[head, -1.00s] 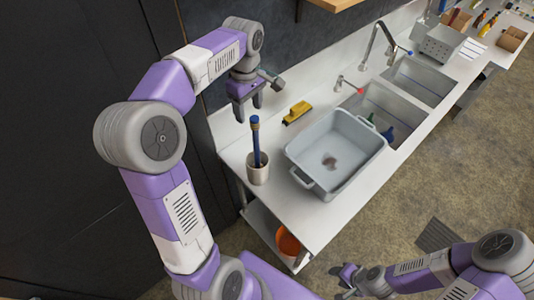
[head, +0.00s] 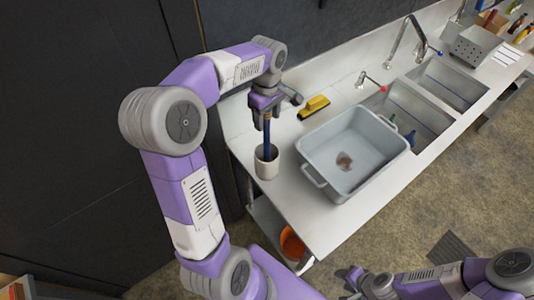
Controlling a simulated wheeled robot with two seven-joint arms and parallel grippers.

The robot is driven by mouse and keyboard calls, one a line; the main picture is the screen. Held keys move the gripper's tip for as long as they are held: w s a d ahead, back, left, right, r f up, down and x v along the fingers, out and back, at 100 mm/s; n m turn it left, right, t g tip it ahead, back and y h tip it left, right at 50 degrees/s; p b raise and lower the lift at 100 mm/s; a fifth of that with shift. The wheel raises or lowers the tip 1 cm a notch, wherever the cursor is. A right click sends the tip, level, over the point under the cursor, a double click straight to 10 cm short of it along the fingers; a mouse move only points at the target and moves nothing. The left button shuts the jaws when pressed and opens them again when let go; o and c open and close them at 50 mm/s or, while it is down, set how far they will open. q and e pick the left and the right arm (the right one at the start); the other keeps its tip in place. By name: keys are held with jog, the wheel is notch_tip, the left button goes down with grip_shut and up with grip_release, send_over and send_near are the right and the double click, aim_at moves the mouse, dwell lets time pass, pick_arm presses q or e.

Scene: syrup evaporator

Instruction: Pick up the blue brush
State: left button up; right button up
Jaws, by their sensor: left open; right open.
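The blue brush (head: 267,140) stands upright in a white cup (head: 267,168) near the left end of the counter. Its top end is hidden behind my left gripper (head: 266,122). My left gripper points down over the top of the brush and its open fingers appear to be on either side of the handle. Whether they touch it cannot be told. My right gripper (head: 350,279) is open and empty, low in front of the counter.
A grey tub (head: 325,136) stands right of the cup. A yellow brush (head: 314,107) lies behind it on the counter (head: 296,213). Sinks (head: 424,113) with taps lie further right. An orange bucket (head: 291,245) is on the shelf below.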

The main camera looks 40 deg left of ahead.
pick_arm(q)
jog(key=shift+f, duration=0.3)
jog(key=shift+s, duration=0.1)
jog(key=shift+c, duration=0.4)
jog(key=c, duration=0.9)
grip_shut()
jog(key=shift+r, duration=0.15)
